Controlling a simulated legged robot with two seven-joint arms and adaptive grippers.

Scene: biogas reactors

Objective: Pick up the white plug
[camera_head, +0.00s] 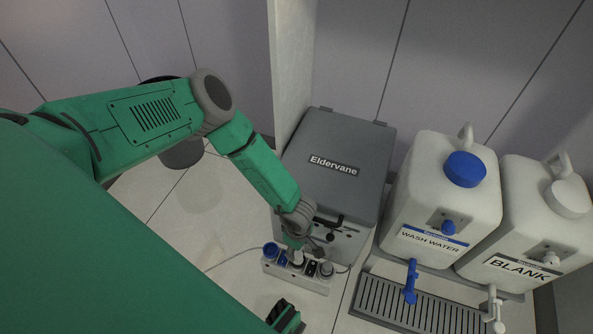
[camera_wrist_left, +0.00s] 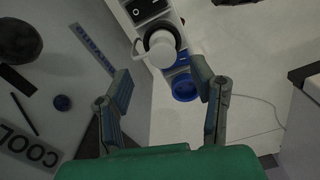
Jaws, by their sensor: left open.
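The white plug (camera_wrist_left: 162,50) has a loop handle and sits in a round dark socket on the socket strip (camera_wrist_left: 143,28), in the upper middle of the left wrist view. In the head view the plug (camera_head: 297,257) is small and partly hidden under my left gripper (camera_head: 294,243). My left gripper (camera_wrist_left: 160,85) is open, its two fingers apart below the plug in the wrist view, with nothing held. A green and black part (camera_head: 285,317) at the bottom of the head view seems to be my right gripper; its jaws are unclear.
A blue round socket (camera_wrist_left: 185,88) is near the right finger. A grey Eldervane box (camera_head: 340,155) stands behind the strip (camera_head: 292,281). The wash water container (camera_head: 440,200) and blank container (camera_head: 525,225) stand right, above a drip grate (camera_head: 420,308). A thin cable runs left.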

